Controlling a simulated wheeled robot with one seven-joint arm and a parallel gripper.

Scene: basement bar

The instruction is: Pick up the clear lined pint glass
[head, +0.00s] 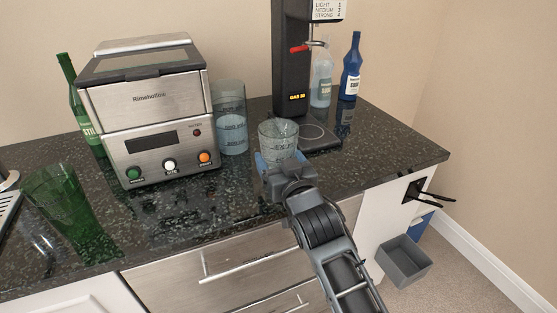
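A clear glass with marks around it (278,132) stands on the dark stone counter (185,225), close to its front edge and just behind my gripper. It looks upright. My gripper (281,162) is at the lower front of this glass. The gripper's body hides the glass's base and most of the fingers, so I cannot tell whether they touch or close on it. A taller bluish clear glass (231,112), also with marks, stands behind and to the left, beside the steel machine.
The steel machine (155,110) stands left of the glasses. A black dispenser (291,70) with a red lever rises close behind. Blue (350,70) and clear (322,80) bottles stand back right. A green glass (60,205) is far left. A grey bin (404,262) sits below, right.

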